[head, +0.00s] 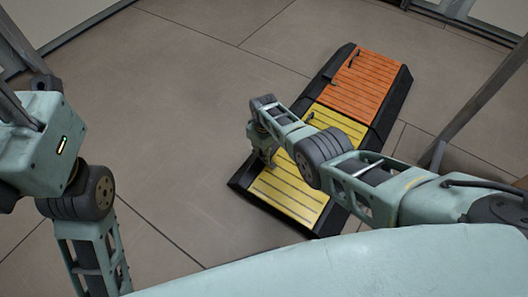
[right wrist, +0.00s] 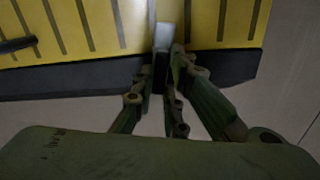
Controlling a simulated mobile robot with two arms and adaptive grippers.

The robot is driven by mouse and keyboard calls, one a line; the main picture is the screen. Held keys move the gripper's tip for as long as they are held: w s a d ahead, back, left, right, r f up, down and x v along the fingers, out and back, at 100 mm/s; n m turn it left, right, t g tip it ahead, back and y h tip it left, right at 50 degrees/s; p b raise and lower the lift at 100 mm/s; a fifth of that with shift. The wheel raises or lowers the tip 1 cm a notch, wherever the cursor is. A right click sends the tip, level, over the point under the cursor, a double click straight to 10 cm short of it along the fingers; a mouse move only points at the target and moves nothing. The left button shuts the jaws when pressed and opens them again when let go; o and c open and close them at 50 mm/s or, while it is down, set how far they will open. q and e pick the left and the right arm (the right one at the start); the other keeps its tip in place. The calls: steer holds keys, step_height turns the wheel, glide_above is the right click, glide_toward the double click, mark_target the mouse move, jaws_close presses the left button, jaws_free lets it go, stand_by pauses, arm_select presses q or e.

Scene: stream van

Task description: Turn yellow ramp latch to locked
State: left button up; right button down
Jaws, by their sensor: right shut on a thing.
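The yellow ramp (head: 290,197) lies on the floor, with dark stripes and a black border. Its yellow top also shows in the right wrist view (right wrist: 95,28). My right gripper (head: 268,157) is at the ramp's left edge, partly hidden by its own wrist. In the right wrist view, its fingers (right wrist: 165,72) are shut on a small pale grey piece, apparently the latch (right wrist: 163,37), standing at the black border. Its lower part is hidden between the fingers, and its locked or unlocked position cannot be told. My left gripper is out of view.
An orange ramp (head: 366,85) with a small dark handle (head: 354,59) adjoins the yellow one at its far end. A dark handle (head: 309,118) sits on the yellow ramp. The tiled floor (head: 170,100) to the left is clear. A dark post (head: 480,100) stands at right.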

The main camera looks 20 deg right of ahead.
steer(key=shift+n, duration=1.1)
steer(key=shift+d, duration=0.1)
steer(key=c, duration=1.8)
jaws_free()
steer(key=shift+o, duration=0.2)
steer(key=shift+w+r, duration=0.1)
steer(key=shift+r, duration=0.8)
step_height(320, 180, up, 10)
